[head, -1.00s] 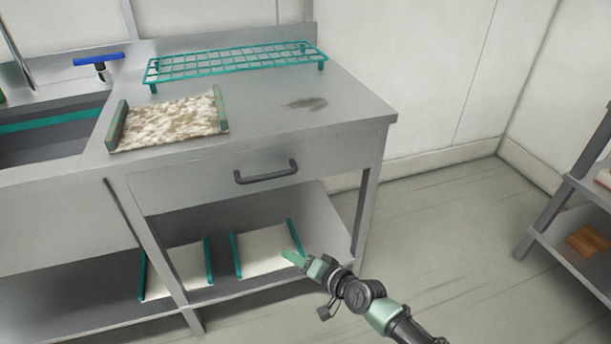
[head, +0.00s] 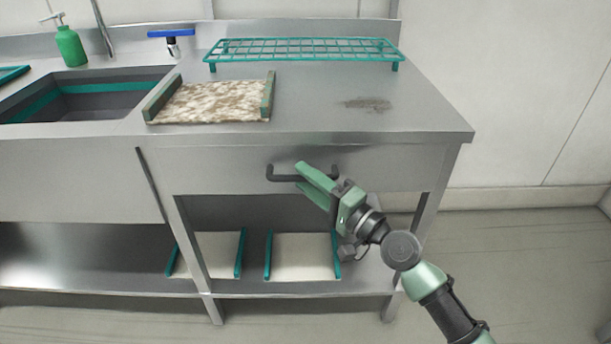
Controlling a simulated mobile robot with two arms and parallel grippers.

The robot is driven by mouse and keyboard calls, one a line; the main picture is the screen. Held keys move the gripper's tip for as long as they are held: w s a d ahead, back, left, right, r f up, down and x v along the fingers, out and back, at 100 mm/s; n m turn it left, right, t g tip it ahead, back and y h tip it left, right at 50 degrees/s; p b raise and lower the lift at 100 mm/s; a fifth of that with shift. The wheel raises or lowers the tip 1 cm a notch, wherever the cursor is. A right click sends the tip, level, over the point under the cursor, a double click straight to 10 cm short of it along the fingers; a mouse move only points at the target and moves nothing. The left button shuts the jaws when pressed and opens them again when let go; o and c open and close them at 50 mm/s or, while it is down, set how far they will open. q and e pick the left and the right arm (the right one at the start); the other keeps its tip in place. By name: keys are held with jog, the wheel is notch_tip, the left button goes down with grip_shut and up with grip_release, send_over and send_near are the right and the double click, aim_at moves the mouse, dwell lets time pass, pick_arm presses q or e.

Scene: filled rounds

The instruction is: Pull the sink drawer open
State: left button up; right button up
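The sink drawer (head: 230,170) is a grey metal front under the right part of the steel counter, and it looks closed. Its dark bar handle (head: 283,178) runs across the middle of the front. My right gripper (head: 306,175) is at the handle, with its green fingers pointing left over the handle's right half. The fingers look parted, and I cannot tell whether the bar lies between them. The fingers hide part of the handle. My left gripper is not in view.
On the counter (head: 420,115) are a speckled tray (head: 212,102) with green ends, a teal wire rack (head: 303,50) and a dark stain. The sink (head: 90,100) and a green soap bottle (head: 70,46) are at left. White trays (head: 303,257) lie on the lower shelf.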

jog(key=shift+w+a, duration=0.3)
grip_shut()
dwell(1.3)
